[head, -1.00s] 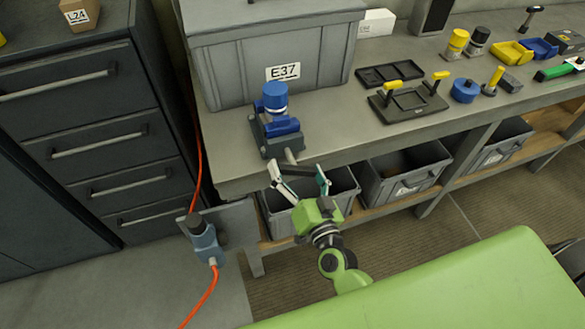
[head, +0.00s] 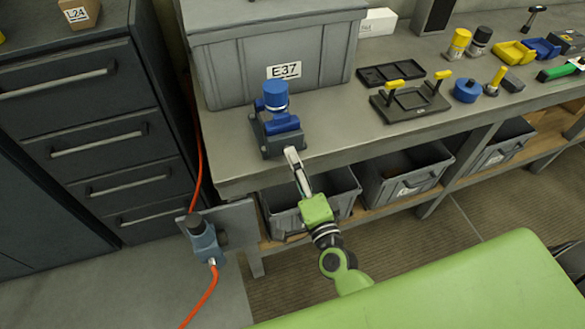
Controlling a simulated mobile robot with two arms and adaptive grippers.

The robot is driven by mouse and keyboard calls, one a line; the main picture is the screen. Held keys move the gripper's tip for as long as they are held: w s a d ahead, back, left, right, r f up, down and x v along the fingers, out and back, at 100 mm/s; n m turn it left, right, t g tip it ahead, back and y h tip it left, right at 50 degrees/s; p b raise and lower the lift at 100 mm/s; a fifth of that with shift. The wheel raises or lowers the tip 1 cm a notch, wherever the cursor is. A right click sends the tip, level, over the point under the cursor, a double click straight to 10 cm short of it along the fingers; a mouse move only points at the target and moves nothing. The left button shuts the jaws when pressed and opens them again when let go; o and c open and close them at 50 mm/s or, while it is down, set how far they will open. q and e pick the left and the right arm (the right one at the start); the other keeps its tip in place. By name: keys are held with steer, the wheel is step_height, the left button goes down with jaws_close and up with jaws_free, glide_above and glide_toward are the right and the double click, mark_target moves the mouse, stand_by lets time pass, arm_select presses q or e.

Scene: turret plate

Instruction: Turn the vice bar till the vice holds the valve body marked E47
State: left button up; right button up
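The vice (head: 282,142), dark grey and blue, sits at the bench's front edge. A part with a blue round top (head: 275,95) stands upright at its jaws; I take this as the valve body, but no E47 mark can be read. I cannot tell whether the jaws touch it. My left gripper (head: 292,156), on the green wrist, is in front of the vice with its fingertips at the spindle end. The fingers line up in this view, so their gap is hidden. The vice bar is not clearly visible behind them. My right gripper is out of view.
A grey crate marked E37 (head: 330,50) stands behind the vice. A black fixture with yellow handles (head: 411,105) and a blue round part (head: 467,90) are to the right. Grey bins (head: 392,185) sit below the bench. An orange cable (head: 199,165) hangs at left.

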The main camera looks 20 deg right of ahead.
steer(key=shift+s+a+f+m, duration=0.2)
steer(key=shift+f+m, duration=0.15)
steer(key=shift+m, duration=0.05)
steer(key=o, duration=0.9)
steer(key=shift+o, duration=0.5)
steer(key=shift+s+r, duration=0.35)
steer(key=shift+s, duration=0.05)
arm_select(q)
steer(key=shift+s+d, duration=0.1)
steer(key=shift+s, duration=0.05)
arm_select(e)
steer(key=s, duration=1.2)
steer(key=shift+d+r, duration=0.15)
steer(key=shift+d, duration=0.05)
